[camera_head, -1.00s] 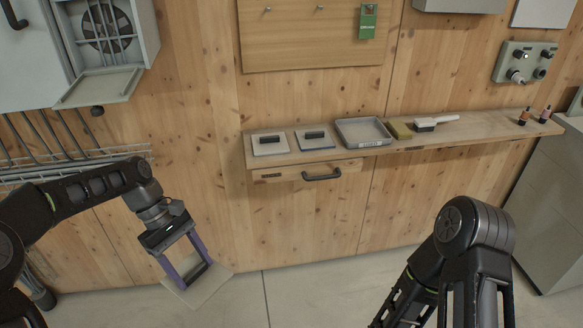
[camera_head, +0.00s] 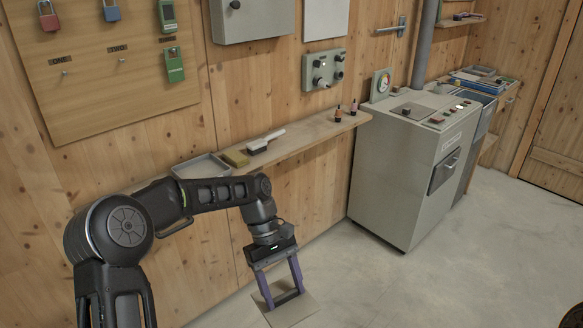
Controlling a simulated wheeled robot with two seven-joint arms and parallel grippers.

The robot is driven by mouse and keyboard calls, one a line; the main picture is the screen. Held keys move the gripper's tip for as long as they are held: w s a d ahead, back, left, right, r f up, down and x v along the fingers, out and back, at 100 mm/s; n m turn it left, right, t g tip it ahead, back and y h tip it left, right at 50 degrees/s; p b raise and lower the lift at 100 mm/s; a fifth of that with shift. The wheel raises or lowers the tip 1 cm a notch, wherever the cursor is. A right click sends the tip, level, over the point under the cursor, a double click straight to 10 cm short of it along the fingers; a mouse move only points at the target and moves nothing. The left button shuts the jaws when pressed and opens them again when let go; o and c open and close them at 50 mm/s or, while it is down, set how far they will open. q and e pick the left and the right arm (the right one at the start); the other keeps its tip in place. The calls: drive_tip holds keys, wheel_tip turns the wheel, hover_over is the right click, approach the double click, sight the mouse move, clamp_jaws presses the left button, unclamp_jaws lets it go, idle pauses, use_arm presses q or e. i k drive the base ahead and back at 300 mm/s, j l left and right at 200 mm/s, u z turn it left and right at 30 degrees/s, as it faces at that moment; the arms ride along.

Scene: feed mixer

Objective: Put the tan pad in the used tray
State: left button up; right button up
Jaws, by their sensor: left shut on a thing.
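My left gripper (camera_head: 287,297) points down in front of the wooden wall, with its two purple fingers shut on the dark handle of the tan pad (camera_head: 294,314). The pad is a flat, pale tan plate, held in the air below the shelf's level and seen against the floor. A shallow grey tray (camera_head: 203,164) sits on the wall shelf, partly hidden behind my left arm. I cannot read a label on it, so I cannot tell if it is the used tray. My right gripper is not in view.
The wooden shelf (camera_head: 318,131) also holds a yellow-olive block (camera_head: 235,158), a white-handled brush (camera_head: 266,141) and two small bottles (camera_head: 346,110). A grey machine cabinet (camera_head: 411,170) stands to the right. A blue tray (camera_head: 476,83) lies farther back.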

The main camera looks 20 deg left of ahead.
sight(202, 174)
drive_tip(key=z, duration=0.4)
drive_tip(key=i+j, duration=0.1)
drive_tip(key=j, duration=0.75)
drive_tip(key=i+j, duration=0.15)
drive_tip(key=j, duration=0.3)
drive_tip(key=i+j, duration=0.1)
drive_tip(key=j, duration=0.35)
